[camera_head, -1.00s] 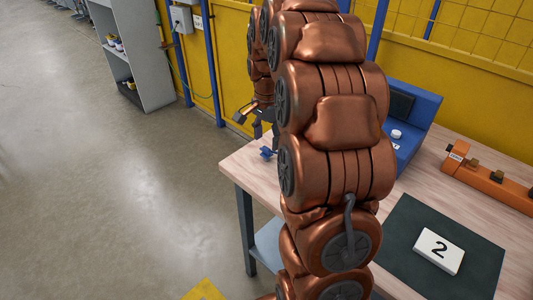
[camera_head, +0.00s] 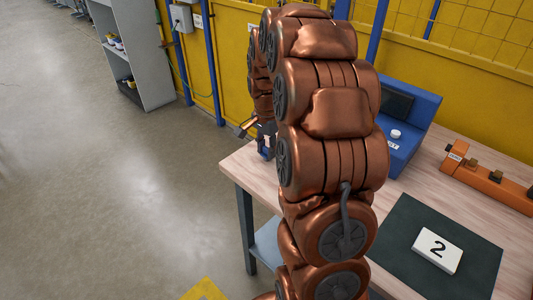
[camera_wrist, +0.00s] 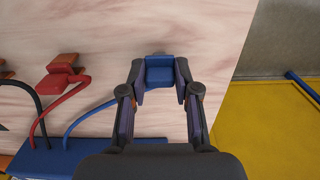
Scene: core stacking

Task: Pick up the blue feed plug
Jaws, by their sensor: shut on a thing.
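The blue feed plug (camera_wrist: 159,72) sits between the fingertips of my gripper (camera_wrist: 159,82) in the wrist view, over the pale wooden table (camera_wrist: 215,30). The fingers are shut on its two sides. A blue cable (camera_wrist: 85,118) runs from the blue unit (camera_wrist: 50,160) toward the plug, partly hidden behind the left finger. In the head view, my gripper (camera_head: 265,140) is at the table's far left corner, and the plug shows only as a small blue patch there. Whether the plug still touches the table is unclear.
A red plug (camera_wrist: 62,65) with a red cable lies left of my gripper in the wrist view. An orange bar (camera_head: 490,180) and a dark mat (camera_head: 400,225) with a "2" block (camera_head: 437,250) are on the table's right. The table edge is close by.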

